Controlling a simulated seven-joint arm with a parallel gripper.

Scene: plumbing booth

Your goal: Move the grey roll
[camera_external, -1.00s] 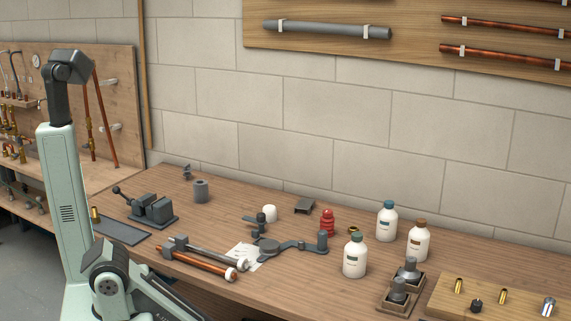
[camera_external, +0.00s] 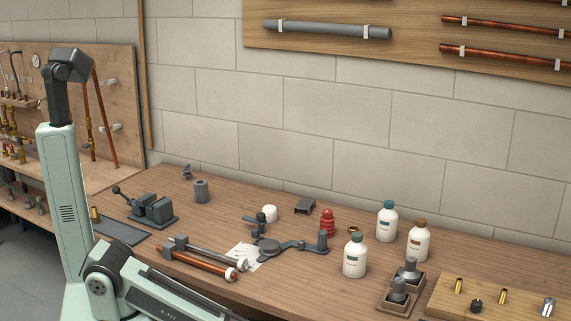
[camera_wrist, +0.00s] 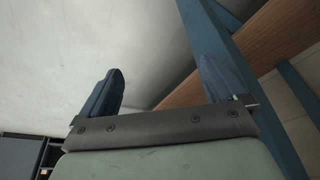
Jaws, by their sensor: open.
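A small grey roll (camera_external: 201,190) stands upright on the workbench, behind the dark vise, in the outside view. It looks like a short cylinder with a hole in its top. In the wrist view my gripper (camera_wrist: 160,88) is open, with its two dark blue fingers apart and nothing between them. The gripper is outside the picture in the outside view, where my arm runs low along the bench's front edge, well away from the roll. The roll does not show in the wrist view.
The workbench (camera_external: 330,285) carries a vise (camera_external: 153,207), pipe clamps (camera_external: 200,262), a pipe bender (camera_external: 290,246), a white roll (camera_external: 269,213), a red fitting (camera_external: 327,222) and white bottles (camera_external: 386,222). The bench around the grey roll is mostly clear.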

